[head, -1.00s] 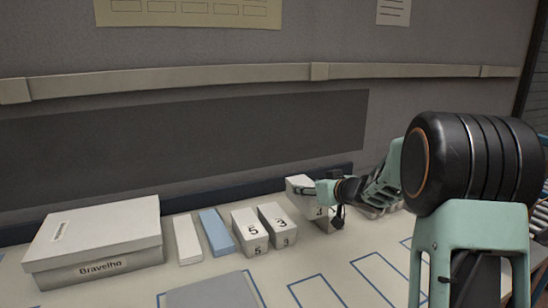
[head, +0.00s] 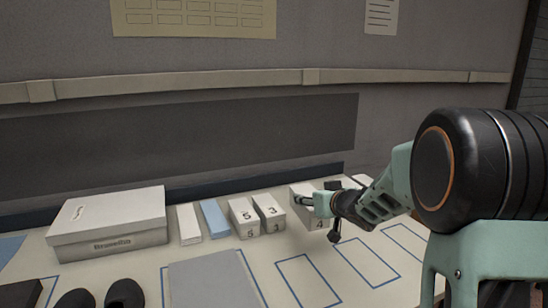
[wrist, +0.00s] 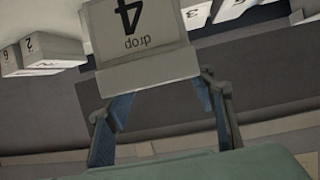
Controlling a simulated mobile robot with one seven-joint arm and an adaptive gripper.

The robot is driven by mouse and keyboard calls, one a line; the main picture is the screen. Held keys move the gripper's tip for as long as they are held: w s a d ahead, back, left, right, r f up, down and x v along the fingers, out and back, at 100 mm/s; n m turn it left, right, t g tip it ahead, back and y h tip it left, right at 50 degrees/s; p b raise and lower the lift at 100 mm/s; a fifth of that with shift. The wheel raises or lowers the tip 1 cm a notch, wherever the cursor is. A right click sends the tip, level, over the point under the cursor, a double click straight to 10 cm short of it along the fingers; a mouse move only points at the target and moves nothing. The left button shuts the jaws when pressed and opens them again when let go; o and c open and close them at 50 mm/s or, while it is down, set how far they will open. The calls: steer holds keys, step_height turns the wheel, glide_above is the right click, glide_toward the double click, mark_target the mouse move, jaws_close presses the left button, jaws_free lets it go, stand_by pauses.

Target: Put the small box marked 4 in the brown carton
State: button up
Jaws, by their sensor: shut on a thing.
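The small white box marked 4 (head: 302,190) is at the right end of the row of boxes in the head view. It shows large and upside down at the top of the wrist view (wrist: 140,28), with a 4 and a short word on its face. My gripper (head: 318,203) is shut on this box; both fingers (wrist: 160,95) reach its near end in the wrist view. Part of the box is hidden behind the gripper in the head view. I cannot tell whether it touches the table. I see no brown carton in these frames.
Boxes marked 5 (head: 243,217) and 3 (head: 268,213) stand left of box 4. Beyond them are a blue box (head: 214,219), a white one (head: 188,224) and a large lidded shoe box (head: 108,222). A grey mat (head: 210,285) and blue outlines lie in front. Dark shoes (head: 122,294) are front left.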

mark_target(322, 223)
steer(key=s+f+m+h, duration=0.1)
steer(key=s, duration=0.2)
steer(key=s+d+f+m+h, duration=0.1)
steer(key=s, duration=0.2)
steer(key=s+d+f+m+h, duration=0.1)
steer(key=s, duration=0.2)
steer(key=shift+s+d+f+h, duration=0.1)
steer(key=shift+d+f+h, duration=0.1)
steer(key=shift+f+h, duration=0.2)
step_height(322, 223, up, 17)
steer(key=p, duration=1.7)
step_height(322, 223, down, 6)
steer(key=s, duration=0.2)
steer(key=shift+s+r+t, duration=0.15)
steer(key=shift+s+t, duration=0.05)
steer(key=shift+t, duration=0.1)
